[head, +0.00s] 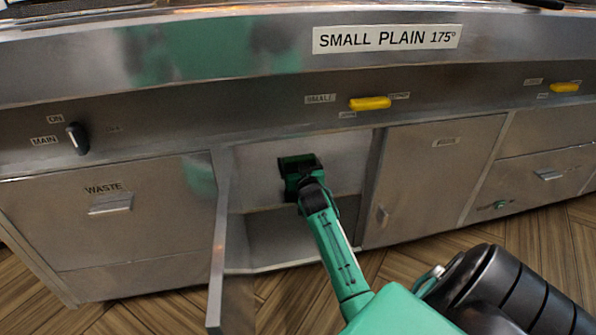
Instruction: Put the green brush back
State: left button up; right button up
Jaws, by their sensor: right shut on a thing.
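My right gripper (298,178) reaches into the open cabinet (345,160) below the "SMALL" label. It is shut on a dark green thing, which I take to be the green brush (297,160). Only a small dark green part shows at the fingers, in front of the cabinet's back wall; the gripper hides the rest. I cannot tell whether the brush touches the wall. My left gripper is not in view.
The cabinet's door (221,240) stands open on the left, its edge toward me. A shelf or ledge (262,222) crosses the cabinet below the gripper. A yellow handle (370,104) sticks out above the opening. A closed waste drawer (110,205) is at left, a closed door (430,170) at right.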

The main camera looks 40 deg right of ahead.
jog(key=shift+f, duration=0.6)
jog(key=shift+r, duration=0.1)
